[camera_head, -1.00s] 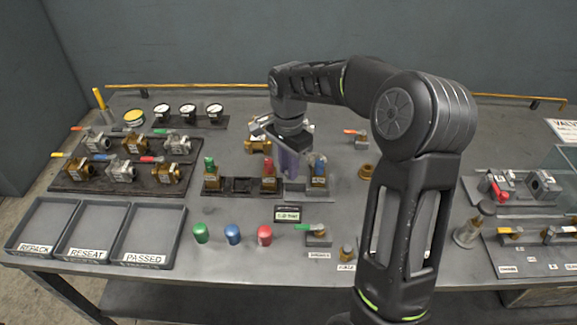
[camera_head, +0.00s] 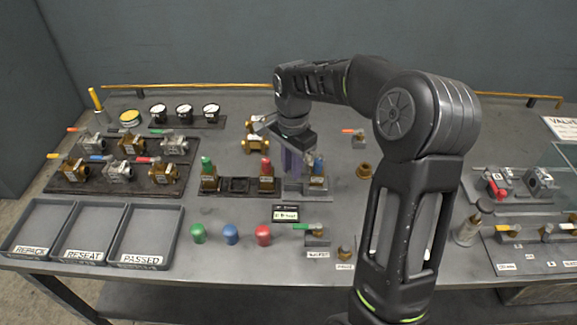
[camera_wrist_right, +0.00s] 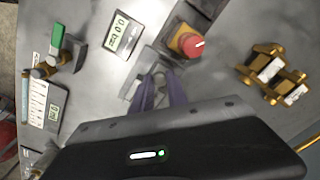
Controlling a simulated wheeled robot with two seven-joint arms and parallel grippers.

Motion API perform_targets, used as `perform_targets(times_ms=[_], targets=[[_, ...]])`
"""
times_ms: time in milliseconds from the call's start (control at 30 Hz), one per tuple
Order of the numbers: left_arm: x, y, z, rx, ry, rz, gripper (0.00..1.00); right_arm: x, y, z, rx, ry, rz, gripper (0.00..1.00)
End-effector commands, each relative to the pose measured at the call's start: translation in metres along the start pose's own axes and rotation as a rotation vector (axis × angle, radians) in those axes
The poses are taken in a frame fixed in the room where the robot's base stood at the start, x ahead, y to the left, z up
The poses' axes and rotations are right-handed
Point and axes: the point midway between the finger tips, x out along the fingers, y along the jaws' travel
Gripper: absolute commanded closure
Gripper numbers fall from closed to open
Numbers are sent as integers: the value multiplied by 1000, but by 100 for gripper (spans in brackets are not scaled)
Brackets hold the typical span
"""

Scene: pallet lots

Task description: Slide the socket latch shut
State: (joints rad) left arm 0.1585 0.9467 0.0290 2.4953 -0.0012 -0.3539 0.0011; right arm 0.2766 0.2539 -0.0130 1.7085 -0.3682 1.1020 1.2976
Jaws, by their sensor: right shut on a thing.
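A dark socket fixture (camera_head: 238,186) stands mid-bench in the head view, with brass valve bodies with green (camera_head: 207,163), red (camera_head: 266,166) and blue (camera_head: 319,165) tops along it. My right gripper (camera_head: 294,172) is down between the red and blue valves. In the right wrist view its purple fingers (camera_wrist_right: 162,92) are shut on a small grey piece (camera_wrist_right: 137,88) that looks like the socket latch, beside the red-topped valve (camera_wrist_right: 188,42). The fingers and the arm hide most of the latch, so I cannot tell how far it is slid. My left gripper is not in view.
A small display (camera_head: 286,214) stands in front of the fixture. Green, blue and red caps (camera_head: 263,235) stand near the front. A brass valve (camera_head: 256,142) lies behind the fixture. Labelled trays (camera_head: 148,236) are at the left, and a rack of valves (camera_head: 120,170) lies behind them.

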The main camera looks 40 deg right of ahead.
Motion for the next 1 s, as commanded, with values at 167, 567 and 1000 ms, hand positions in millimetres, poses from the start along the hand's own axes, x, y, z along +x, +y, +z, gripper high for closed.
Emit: perform_targets(times_ms=[167,567,1000], targets=[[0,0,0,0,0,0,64,-1,3,-5,6,8,6,72],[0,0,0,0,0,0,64,0,2,-3,4,4,5,72],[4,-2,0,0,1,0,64,-50,1,-4,4,6,1,72]])
